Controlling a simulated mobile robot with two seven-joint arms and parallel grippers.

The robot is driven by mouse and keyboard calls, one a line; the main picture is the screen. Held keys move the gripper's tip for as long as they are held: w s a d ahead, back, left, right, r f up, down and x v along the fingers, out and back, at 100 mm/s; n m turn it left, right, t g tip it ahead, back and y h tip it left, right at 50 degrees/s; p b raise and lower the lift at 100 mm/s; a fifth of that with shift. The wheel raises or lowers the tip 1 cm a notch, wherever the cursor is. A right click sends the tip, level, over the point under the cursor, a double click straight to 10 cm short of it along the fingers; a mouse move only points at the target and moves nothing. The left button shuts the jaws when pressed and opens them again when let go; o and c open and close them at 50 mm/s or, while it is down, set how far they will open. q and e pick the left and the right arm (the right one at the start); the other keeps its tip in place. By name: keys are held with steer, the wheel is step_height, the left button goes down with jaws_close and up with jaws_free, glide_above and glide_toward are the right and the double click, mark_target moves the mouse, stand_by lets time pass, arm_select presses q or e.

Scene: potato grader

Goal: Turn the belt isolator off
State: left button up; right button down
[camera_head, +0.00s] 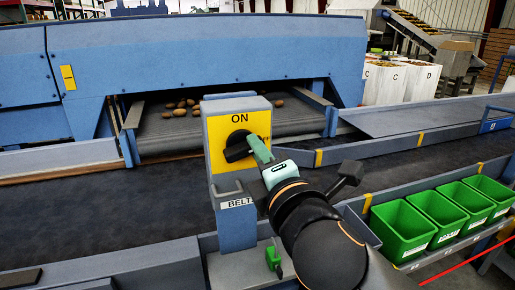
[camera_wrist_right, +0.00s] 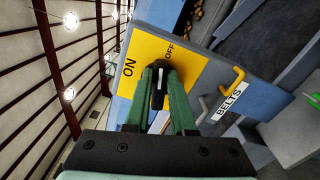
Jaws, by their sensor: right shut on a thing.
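The belt isolator is a blue-grey box (camera_head: 235,104) with a yellow plate (camera_head: 214,160) and a black rotary knob (camera_head: 236,148). "ON" stands above the knob; "OFF" (camera_wrist_right: 169,50) shows on the plate in the right wrist view. My right gripper (camera_head: 258,147), with green fingers, comes from the lower right and is shut on the knob. In the right wrist view the knob (camera_wrist_right: 158,88) sits between the fingers. Its white mark points up that picture, nearer "OFF" than "ON"; the exact setting is unclear. My left gripper is not in view.
A "BELTS" label (camera_head: 237,203) and a handle sit below the plate. Potatoes (camera_head: 181,105) lie on the belt behind. Green bins (camera_head: 403,229) line the right side. A small green object (camera_head: 273,258) is by the box's foot. The dark belt (camera_head: 110,220) at left is clear.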

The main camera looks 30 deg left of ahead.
steer(key=shift+f+m, duration=0.25)
steer(key=shift+m, duration=1.35)
steer(key=c, duration=0.8)
jaws_free()
steer(key=shift+o, duration=0.2)
steer(key=shift+d, duration=0.1)
steer(key=v, duration=1.2)
steer(key=shift+d+b, duration=0.15)
steer(key=shift+b, duration=0.3)
steer(key=shift+s, duration=0.1)
